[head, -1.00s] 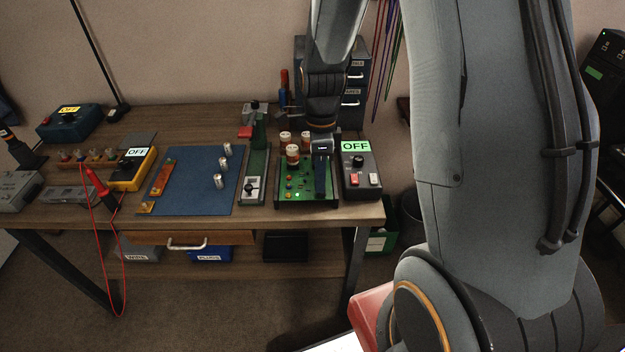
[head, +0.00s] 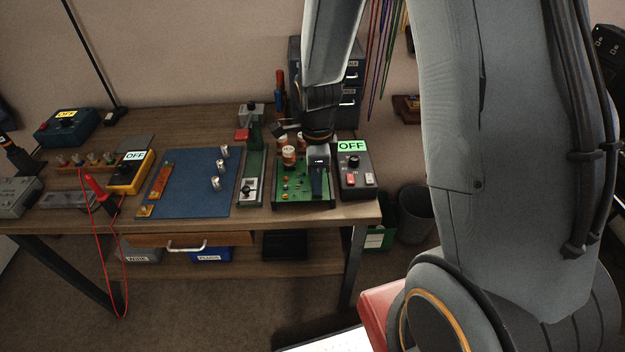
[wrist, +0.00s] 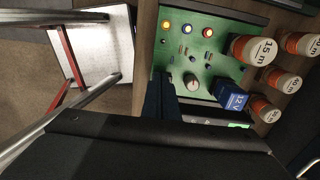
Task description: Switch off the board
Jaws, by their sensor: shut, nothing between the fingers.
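The green board (head: 290,200) lies on the bench, left of the black box with the green OFF display. In the wrist view the board (wrist: 218,58) carries several coloured lamps along one edge (wrist: 187,30), a round grey knob (wrist: 192,80) and a blue 12 V block (wrist: 232,95). The lamps look lit. My gripper (head: 319,190) is shut and empty over the board's right part, covering some of it in the head view. In the wrist view my dark fingers (wrist: 161,88) are at the board's near edge, beside and apart from the knob. I cannot tell whether they touch the board.
The black box (head: 355,178) with red and white switches stands close on the right. Orange and white reels (head: 289,157) stand at the board's back. A grey-green fixture (head: 251,187), a blue mat (head: 190,195) and a yellow OFF meter (head: 130,175) lie to the left.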

